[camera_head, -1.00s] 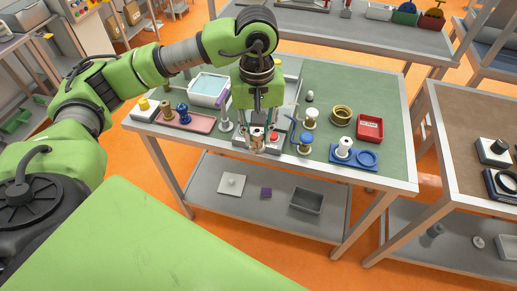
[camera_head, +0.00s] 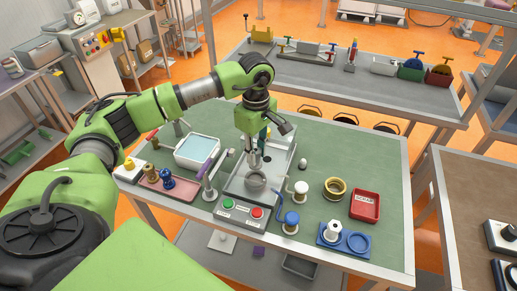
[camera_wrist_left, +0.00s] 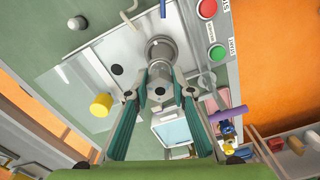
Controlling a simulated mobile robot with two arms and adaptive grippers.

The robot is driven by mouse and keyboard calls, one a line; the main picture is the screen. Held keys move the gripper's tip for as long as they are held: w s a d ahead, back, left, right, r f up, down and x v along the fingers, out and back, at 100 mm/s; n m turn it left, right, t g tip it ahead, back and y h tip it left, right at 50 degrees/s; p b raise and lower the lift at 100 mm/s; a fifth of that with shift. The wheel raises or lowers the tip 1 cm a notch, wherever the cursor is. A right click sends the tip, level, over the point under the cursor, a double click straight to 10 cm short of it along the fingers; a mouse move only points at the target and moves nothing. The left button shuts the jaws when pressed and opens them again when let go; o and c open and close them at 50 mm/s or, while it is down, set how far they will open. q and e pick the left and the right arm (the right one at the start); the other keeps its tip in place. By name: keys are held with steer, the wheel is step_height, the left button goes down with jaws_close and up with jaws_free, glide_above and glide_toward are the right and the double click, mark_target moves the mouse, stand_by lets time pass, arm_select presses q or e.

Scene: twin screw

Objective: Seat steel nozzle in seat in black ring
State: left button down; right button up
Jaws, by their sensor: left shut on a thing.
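My left gripper (camera_head: 255,162) points down over the grey machine on the green table. In the left wrist view its fingers (camera_wrist_left: 158,78) are shut on a small grey steel piece, which looks like the steel nozzle (camera_wrist_left: 159,92). A round steel cup (camera_head: 256,184) stands on the machine just below the gripper. It also shows past the fingertips in the left wrist view (camera_wrist_left: 160,50). I cannot tell whether the nozzle touches the cup. I cannot clearly make out a black ring at the cup. My right gripper is not in view.
The machine's front has a green button (camera_head: 227,204) and a red button (camera_head: 256,213). Left are a blue-filled white tray (camera_head: 197,165) and a purple-handled lever (camera_head: 206,168).

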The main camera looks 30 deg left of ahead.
arm_select(q)
steer(key=shift+s+f+b, duration=0.3)
steer(key=shift+f+b, duration=0.2)
steer(key=shift+f, duration=0.45)
steer(key=f, duration=0.1)
steer(key=f+b, duration=0.1)
steer(key=shift+w+f, duration=0.2)
steer(key=shift+f, duration=0.1)
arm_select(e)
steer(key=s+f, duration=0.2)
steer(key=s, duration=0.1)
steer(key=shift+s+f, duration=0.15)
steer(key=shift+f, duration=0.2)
arm_select(q)
steer(key=shift+f+b, duration=0.1)
steer(key=shift+b, duration=0.2)
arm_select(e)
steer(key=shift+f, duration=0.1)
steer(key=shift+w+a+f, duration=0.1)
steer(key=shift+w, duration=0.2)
arm_select(q)
steer(key=shift+f+b, duration=0.1)
steer(key=shift+b, duration=0.25)
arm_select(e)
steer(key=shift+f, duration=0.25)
